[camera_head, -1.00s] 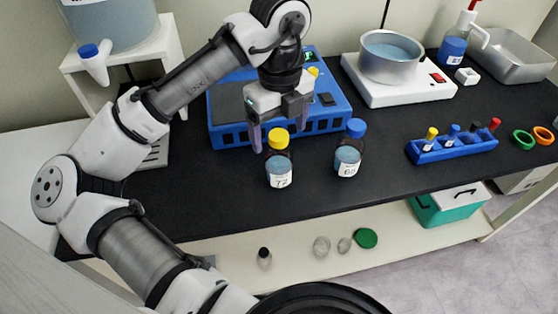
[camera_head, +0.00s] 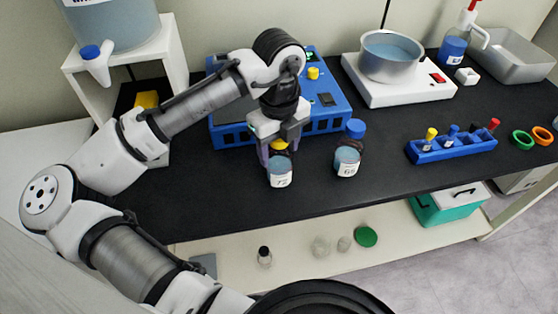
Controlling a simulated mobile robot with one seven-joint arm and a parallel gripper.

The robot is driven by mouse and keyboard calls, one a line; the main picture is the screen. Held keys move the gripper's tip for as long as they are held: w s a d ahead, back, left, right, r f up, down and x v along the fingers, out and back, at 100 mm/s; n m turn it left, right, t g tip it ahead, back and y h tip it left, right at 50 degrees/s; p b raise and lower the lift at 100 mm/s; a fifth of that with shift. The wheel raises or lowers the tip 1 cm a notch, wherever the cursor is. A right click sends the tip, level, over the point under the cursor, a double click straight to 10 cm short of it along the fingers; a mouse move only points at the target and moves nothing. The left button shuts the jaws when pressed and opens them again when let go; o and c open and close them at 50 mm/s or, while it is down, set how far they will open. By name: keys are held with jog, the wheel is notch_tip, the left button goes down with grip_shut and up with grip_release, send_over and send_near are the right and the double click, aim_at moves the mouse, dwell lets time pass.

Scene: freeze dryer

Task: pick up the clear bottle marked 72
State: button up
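The clear bottle marked 72 (camera_head: 280,172) stands upright on the black bench top, with bluish contents and a white label. Its yellow cap (camera_head: 279,144) shows partly between the fingers of my gripper (camera_head: 280,149). My gripper points down from above, with one finger on each side of the cap. Whether the fingers touch the cap cannot be told. A similar bottle with a blue cap, its label seeming to read 68 (camera_head: 347,159), stands just to the right.
A blue device (camera_head: 228,132) stands behind the bottles. A white hot plate (camera_head: 405,90) with a metal pot (camera_head: 391,68) is at the back right. A blue tube rack (camera_head: 452,147) stands to the right. The bench front right of the bottles is clear.

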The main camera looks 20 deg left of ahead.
jog(key=c, duration=0.9)
jog(key=shift+o, duration=0.2)
jog(key=shift+r, duration=0.1)
